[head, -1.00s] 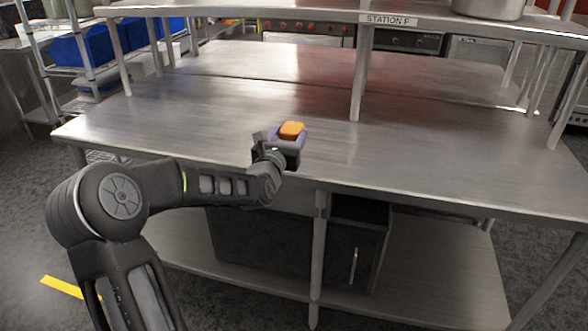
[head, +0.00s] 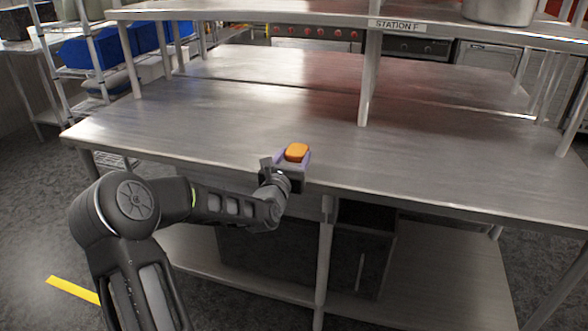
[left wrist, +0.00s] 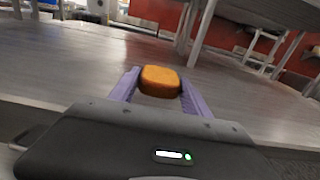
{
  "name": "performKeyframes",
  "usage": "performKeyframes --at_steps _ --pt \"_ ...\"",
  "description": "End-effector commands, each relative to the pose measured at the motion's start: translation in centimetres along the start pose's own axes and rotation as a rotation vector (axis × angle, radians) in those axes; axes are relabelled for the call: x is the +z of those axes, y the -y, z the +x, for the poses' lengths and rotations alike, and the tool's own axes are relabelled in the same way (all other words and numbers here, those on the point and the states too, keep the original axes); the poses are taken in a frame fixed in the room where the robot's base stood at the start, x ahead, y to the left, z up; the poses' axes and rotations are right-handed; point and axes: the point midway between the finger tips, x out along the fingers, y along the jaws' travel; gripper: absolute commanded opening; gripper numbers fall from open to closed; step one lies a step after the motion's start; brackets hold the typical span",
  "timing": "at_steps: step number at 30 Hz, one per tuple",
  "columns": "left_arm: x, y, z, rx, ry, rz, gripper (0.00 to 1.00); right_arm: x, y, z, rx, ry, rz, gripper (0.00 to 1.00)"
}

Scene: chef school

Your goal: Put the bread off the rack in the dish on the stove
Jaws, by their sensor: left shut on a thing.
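The bread (head: 297,152) is a small orange-brown block. My left gripper (head: 290,163) is shut on it near the front edge of the steel table. In the left wrist view the bread (left wrist: 160,81) sits between the two purple fingers of my left gripper (left wrist: 158,92). Part of a stove front with red knobs (head: 318,33) shows at the back, behind the table. I see no dish and cannot make out a bread rack. My right gripper is not in view.
The steel table (head: 230,110) is bare across its top. A raised shelf (head: 300,13) on posts, labelled Station F, runs above it and holds a metal pot (head: 498,10). A wire shelf with blue bins (head: 85,52) stands at the back left.

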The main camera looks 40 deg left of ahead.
Motion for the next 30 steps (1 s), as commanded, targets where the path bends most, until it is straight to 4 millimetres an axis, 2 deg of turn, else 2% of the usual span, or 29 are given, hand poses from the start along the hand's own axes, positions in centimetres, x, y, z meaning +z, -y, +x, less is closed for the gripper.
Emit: performKeyframes --at_steps 5,14,26,27,30 --pt "-0.1 0.0 0.0 0.0 0.0 0.0 0.17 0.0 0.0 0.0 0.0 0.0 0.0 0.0" --pt "-3.6 0.0 0.0 0.001 -0.002 -0.002 0.17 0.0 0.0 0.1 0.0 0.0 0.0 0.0" --pt "-4.2 0.0 0.0 0.0 0.0 0.0 0.17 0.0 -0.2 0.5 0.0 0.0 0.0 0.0" --pt "-4.0 0.0 0.0 0.0 0.0 0.0 0.58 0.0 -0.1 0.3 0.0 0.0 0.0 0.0" --pt "-4.0 0.0 0.0 0.0 0.0 0.0 0.66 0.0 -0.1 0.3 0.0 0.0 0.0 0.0"
